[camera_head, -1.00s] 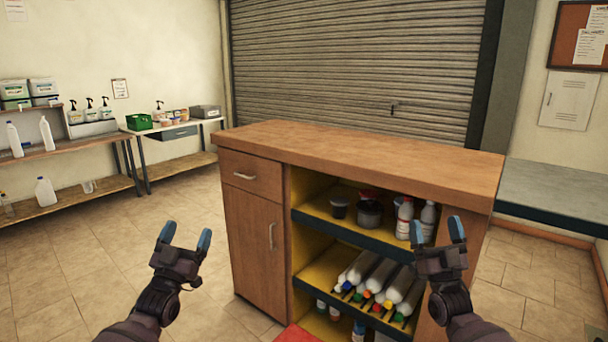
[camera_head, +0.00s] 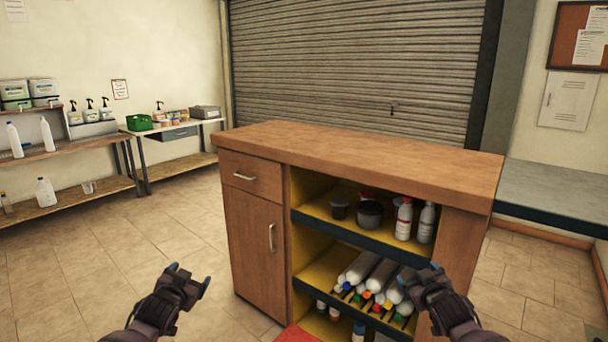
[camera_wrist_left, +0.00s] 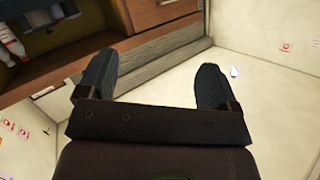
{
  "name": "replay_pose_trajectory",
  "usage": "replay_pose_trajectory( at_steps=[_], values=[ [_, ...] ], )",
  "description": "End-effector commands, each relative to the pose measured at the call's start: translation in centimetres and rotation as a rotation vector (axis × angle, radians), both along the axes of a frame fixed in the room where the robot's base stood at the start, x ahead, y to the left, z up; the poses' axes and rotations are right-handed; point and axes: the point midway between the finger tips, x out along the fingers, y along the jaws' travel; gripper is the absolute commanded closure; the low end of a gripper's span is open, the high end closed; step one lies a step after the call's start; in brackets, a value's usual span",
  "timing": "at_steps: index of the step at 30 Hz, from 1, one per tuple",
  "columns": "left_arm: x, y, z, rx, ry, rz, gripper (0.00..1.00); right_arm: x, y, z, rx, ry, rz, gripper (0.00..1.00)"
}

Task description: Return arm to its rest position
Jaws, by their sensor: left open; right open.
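My left gripper (camera_head: 189,277) is open and empty in the head view, low over the tiled floor to the left of the wooden cabinet (camera_head: 350,147). In the left wrist view its two dark fingers (camera_wrist_left: 152,88) stand apart with nothing between them. My right gripper (camera_head: 419,275) is open in front of the cabinet's lower shelf, and I see nothing held in it. It covers part of the shelf edge and some bottles there.
The cabinet's upper shelf holds dark pots (camera_head: 369,214) and two upright bottles (camera_head: 404,219). Several white bottles (camera_head: 364,268) lie on the lower shelf. A side bench (camera_head: 70,147) with containers stands along the left wall. The floor (camera_head: 90,260) at left is clear.

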Motion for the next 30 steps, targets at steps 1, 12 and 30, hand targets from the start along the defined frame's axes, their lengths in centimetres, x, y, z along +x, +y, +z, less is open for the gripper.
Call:
replay_pose_trajectory(
  at_steps=[1,12,30],
  values=[
    [-1.3,-0.1,-1.8,-0.007,0.021,-0.001,0.15,-1.3,0.0,-1.8,0.007,0.020,0.000,0.14],
    [-11.4,-0.7,-9.9,-0.063,0.120,0.001,0.15,-11.4,0.7,-9.9,0.063,0.120,0.000,0.14],
    [-36.2,-1.8,-17.6,-0.208,0.323,0.088,0.15,-36.2,1.8,-17.6,0.208,0.324,-0.089,0.14]
  ],
)
